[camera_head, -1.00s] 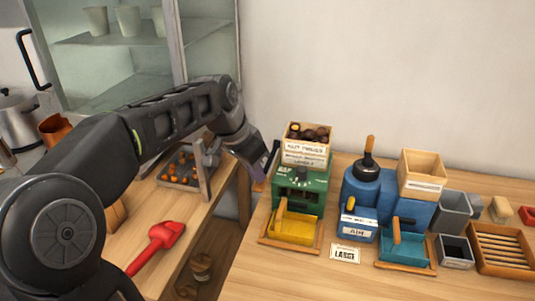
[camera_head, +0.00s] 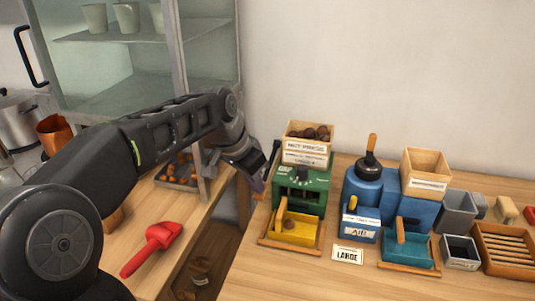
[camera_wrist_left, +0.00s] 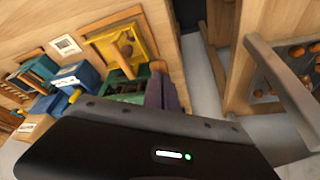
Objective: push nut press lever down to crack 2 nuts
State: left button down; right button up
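The green nut press (camera_head: 304,188) stands at the left end of the right-hand table. A wooden hopper (camera_head: 307,157) of dark nuts sits on top. Its dark lever (camera_head: 274,157) stands upright at its left side. The yellow tray (camera_head: 306,237) in front holds a brown nut; in the left wrist view a nut (camera_wrist_left: 126,48) also shows in it. My left gripper (camera_head: 257,183) is just left of the press, low beside the lever; whether they touch is unclear. Its purple fingers (camera_wrist_left: 163,95) look closed together and empty. My right gripper is out of view.
A blue machine (camera_head: 364,190) with a blue tray (camera_head: 408,252) stands right of the press. A "LARGE" card (camera_head: 347,255) lies in front. The left counter holds a red scoop (camera_head: 152,248) and a tray of chestnuts (camera_head: 178,172). A gap separates counter and table.

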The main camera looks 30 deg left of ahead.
pick_arm(q)
notch_tip(320, 180, up, 10)
jog(key=w+p, duration=0.1)
jog(key=p, duration=0.7)
jog(key=shift+w, duration=0.3)
jog(key=shift+f, duration=0.15)
jog(key=shift+s+a+f+b, duration=0.1)
jog(key=shift+s+f+b, duration=0.05)
jog(key=shift+f+b, duration=0.35)
jog(key=shift+s+f+b, duration=0.1)
jog(key=shift+f+b, duration=0.25)
jog(key=shift+f, duration=0.25)
jog(key=shift+s+f+b, duration=0.2)
jog(key=shift+f+b, duration=0.75)
jog(key=shift+f, duration=0.15)
